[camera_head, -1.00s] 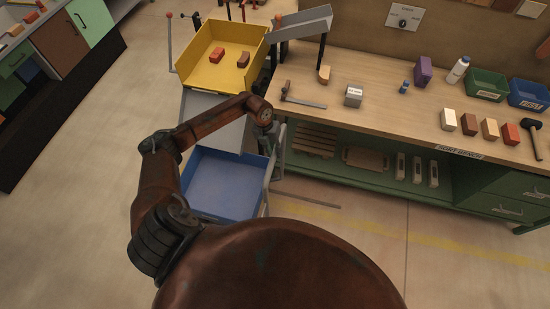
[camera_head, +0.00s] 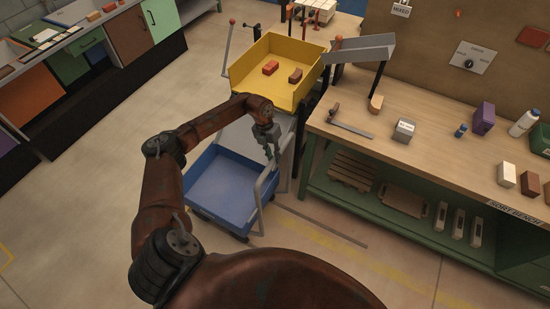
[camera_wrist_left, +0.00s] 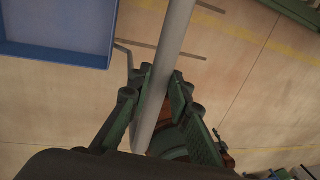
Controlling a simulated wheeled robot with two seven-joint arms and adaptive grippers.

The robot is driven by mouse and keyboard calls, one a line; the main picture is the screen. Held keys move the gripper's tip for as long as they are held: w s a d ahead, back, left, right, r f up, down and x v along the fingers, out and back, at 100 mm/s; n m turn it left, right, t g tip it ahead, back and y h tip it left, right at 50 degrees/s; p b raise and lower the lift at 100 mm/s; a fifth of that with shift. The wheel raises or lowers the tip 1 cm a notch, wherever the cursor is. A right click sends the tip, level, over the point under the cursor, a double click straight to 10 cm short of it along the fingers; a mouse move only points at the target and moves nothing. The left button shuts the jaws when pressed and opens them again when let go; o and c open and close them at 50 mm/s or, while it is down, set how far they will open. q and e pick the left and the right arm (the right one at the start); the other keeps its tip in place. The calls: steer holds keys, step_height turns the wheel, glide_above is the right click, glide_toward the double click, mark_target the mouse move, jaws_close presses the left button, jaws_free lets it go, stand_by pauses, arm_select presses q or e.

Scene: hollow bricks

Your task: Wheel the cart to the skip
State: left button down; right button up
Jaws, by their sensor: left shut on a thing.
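The cart has a low blue tray (camera_head: 222,188) and a grey tubular handle (camera_head: 264,185) on its right side. It stands on the floor left of the bench. My left gripper (camera_head: 271,152) is at the upper part of this handle. In the left wrist view my left gripper (camera_wrist_left: 158,90) has its green fingers closed on both sides of the grey handle bar (camera_wrist_left: 174,38). The blue tray (camera_wrist_left: 55,50) shows there at upper left. My right gripper is not in view. I cannot pick out a skip with certainty.
A yellow bin (camera_head: 262,89) holding two bricks stands just beyond the cart, by a grey chute (camera_head: 362,49). The wooden sort bench (camera_head: 440,150) is on the right, its near end close to the handle. Cabinets (camera_head: 83,55) line the far left. Floor left of the cart is clear.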

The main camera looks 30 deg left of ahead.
arm_select(q)
steer(key=shift+a+r, duration=0.1)
steer(key=shift+a, duration=0.15)
steer(key=c, duration=1.8)
jaws_free()
step_height(320, 180, up, 12)
steer(key=a, duration=0.2)
steer(key=shift+a+f, duration=0.15)
steer(key=shift+f, duration=0.05)
steer(key=shift+s, duration=0.1)
